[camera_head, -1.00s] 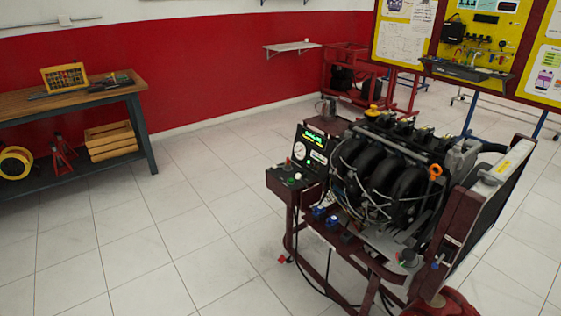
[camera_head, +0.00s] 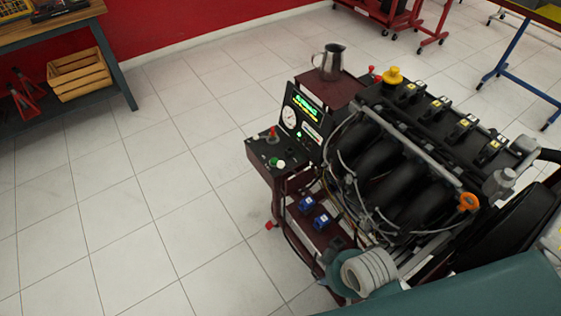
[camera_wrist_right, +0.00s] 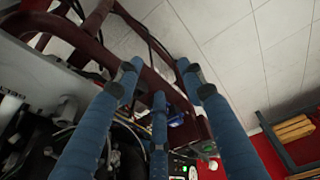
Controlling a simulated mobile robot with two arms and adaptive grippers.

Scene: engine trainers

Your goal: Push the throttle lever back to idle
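The engine trainer carries a small black control box (camera_head: 268,153) with a short red-topped lever (camera_head: 272,133), which looks like the throttle lever and stands roughly upright. My right arm enters the head view from the lower right, its wrist in front of the trainer's lower frame, below and right of the lever. In the right wrist view my right gripper (camera_wrist_right: 160,80) has its blue fingers spread, with nothing held between them. My left gripper is out of view.
The gauge panel (camera_head: 303,120) stands behind the control box, and a metal jug (camera_head: 329,62) is on the trainer's top. The black engine (camera_head: 400,160) fills the right side. Open tiled floor (camera_head: 130,210) lies left of the trainer. A workbench with a wooden crate (camera_head: 80,74) is far left.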

